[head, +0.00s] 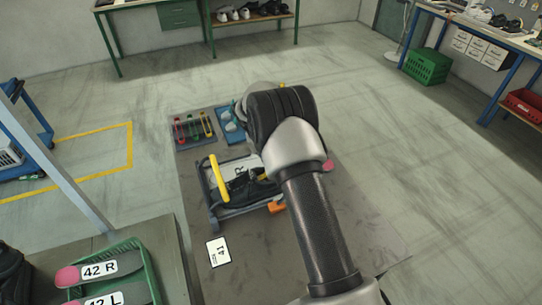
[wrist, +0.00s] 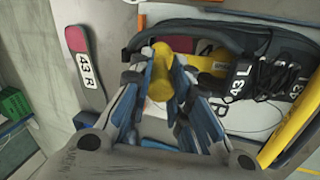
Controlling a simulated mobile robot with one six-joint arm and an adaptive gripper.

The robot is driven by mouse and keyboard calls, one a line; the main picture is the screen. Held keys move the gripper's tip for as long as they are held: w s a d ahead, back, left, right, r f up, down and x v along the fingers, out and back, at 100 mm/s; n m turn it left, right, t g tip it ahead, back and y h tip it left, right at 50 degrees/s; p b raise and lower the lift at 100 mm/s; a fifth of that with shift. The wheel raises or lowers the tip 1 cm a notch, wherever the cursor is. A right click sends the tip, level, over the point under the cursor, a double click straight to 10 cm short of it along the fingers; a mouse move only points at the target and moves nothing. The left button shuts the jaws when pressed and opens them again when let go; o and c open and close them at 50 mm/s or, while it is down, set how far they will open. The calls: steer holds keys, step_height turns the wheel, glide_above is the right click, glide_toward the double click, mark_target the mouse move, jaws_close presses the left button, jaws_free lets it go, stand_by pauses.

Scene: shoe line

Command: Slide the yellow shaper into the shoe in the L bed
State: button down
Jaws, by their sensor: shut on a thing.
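The yellow shaper (wrist: 163,84) is between the blue-padded fingers of my gripper (wrist: 162,92), which is shut on it. Its yellow front part (wrist: 206,64) reaches right, at the heel opening of the black shoe marked 43 L (wrist: 262,68). How far it is inside the shoe I cannot tell. The shoe lies in a bed with a white plate (wrist: 205,122), on which an R shows partly. In the head view the black shoe (head: 247,189) lies in the grey-framed bed, and my arm hides my gripper.
A yellow bar (wrist: 289,130) runs along the bed's side. A pink-and-grey insole marked 43 R (wrist: 86,72) lies beside the bed. A tray of coloured pieces (head: 193,143), a blue tray (head: 231,139) and a card marked 41 (head: 218,252) are on the mat.

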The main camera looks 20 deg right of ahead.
steer(key=shift+d+f+y, duration=0.15)
steer(key=shift+f+y, duration=1.15)
steer(key=shift+f, duration=0.55)
steer(key=c, duration=1.4)
jaws_free()
steer(key=shift+r, duration=0.15)
steer(key=shift+r+p, duration=0.85)
steer(key=shift+r, duration=0.5)
steer(key=shift+r, duration=0.15)
steer(key=shift+r+p, duration=1.95)
steer(key=shift+r, duration=1.4)
